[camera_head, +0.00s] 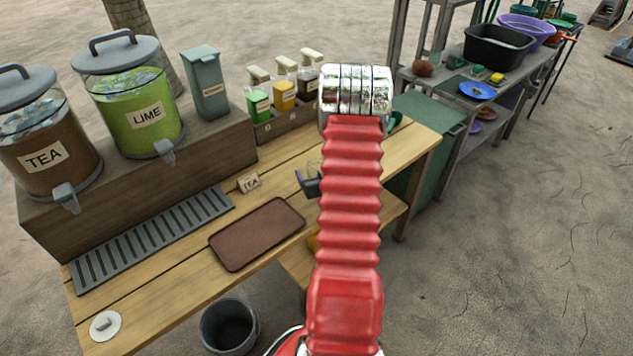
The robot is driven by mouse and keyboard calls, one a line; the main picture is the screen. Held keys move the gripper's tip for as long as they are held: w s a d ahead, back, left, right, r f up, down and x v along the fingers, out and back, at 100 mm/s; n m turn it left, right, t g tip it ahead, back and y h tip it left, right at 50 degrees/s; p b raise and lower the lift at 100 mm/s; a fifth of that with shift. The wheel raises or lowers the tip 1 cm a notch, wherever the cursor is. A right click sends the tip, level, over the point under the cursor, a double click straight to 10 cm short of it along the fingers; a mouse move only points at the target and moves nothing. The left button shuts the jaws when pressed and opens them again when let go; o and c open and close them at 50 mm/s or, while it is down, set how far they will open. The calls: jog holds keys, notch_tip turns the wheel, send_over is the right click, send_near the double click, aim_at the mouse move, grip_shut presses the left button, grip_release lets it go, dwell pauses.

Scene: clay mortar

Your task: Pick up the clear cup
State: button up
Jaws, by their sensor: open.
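My red ribbed arm reaches up the middle of the view and ends in a shiny silver joint. A dark piece that looks like part of my gripper (309,183) shows just left of the arm, over the wooden table. The rest of the gripper is hidden behind the arm. A faint clear outline, likely the clear cup (313,167), shows at the arm's left edge, right by that dark piece. It is mostly hidden, and I cannot tell whether they touch. I see nothing held.
The wooden table (220,288) holds a brown tray (257,234), a slotted grate (150,240) and a small TEA sign (249,182). Tea (45,150) and lime (135,110) dispensers stand on a raised ledge behind. Pump bottles (284,95) sit in a wooden box.

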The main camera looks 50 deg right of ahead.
jog(key=shift+c, duration=0.2)
jog(key=c, duration=1.1)
